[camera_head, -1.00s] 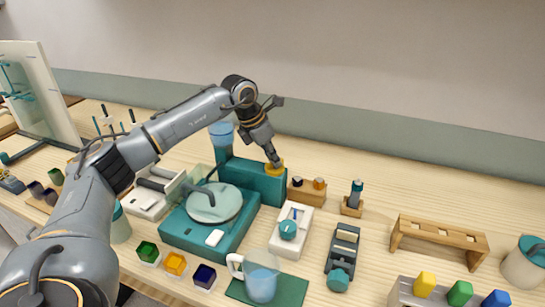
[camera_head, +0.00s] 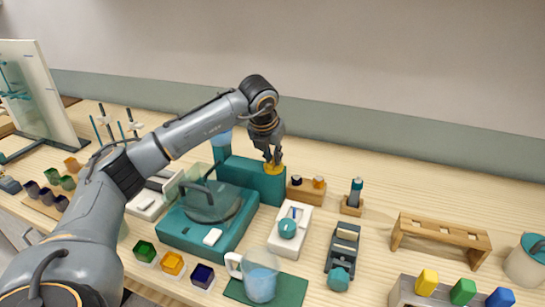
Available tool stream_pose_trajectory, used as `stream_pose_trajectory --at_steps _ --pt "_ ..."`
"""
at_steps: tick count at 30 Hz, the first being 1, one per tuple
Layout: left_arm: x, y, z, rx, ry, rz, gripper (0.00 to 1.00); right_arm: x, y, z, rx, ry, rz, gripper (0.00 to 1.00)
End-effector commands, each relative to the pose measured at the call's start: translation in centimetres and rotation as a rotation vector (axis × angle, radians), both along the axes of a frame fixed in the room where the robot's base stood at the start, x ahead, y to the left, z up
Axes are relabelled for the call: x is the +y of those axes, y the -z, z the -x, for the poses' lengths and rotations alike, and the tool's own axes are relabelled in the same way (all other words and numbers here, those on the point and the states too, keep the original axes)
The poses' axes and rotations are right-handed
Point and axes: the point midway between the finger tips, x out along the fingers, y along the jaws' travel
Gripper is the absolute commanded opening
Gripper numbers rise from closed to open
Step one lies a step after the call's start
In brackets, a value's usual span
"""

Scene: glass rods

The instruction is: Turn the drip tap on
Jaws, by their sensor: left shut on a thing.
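The drip tap shows as a yellow knob (camera_head: 275,169) on top of a teal block (camera_head: 246,177) towards the back of the table. My left gripper (camera_head: 273,163) points down from above and is shut on the yellow knob, its fingers hiding part of it. My right gripper is not in the view.
In front of the block is a teal machine (camera_head: 175,236) with a round lidded plate. A jug of blue liquid (camera_head: 261,281) stands on a teal mat (camera_head: 289,292). A white device (camera_head: 293,215) and a wooden rack (camera_head: 440,231) stand to the right. Bare table lies behind the rack.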

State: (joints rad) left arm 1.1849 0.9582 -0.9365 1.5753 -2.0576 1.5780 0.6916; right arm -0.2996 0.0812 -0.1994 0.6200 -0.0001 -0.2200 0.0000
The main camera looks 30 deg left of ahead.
Motion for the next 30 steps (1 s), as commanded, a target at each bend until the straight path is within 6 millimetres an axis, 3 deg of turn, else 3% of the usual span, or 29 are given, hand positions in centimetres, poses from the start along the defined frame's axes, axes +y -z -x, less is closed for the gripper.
stream_pose_trajectory --at_steps 17,18,21,30 --pt "0.00 0.02 0.01 0.001 -0.032 0.001 0.00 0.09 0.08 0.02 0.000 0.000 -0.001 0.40" --pt "0.00 0.02 0.01 0.001 -0.032 0.001 0.19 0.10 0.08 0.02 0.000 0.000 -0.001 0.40" --pt "0.00 0.02 0.01 0.001 -0.031 0.000 0.36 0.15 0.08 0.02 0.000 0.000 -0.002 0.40" --pt "-0.02 -0.10 0.04 0.001 -0.030 0.001 0.36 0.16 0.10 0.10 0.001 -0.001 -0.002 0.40"
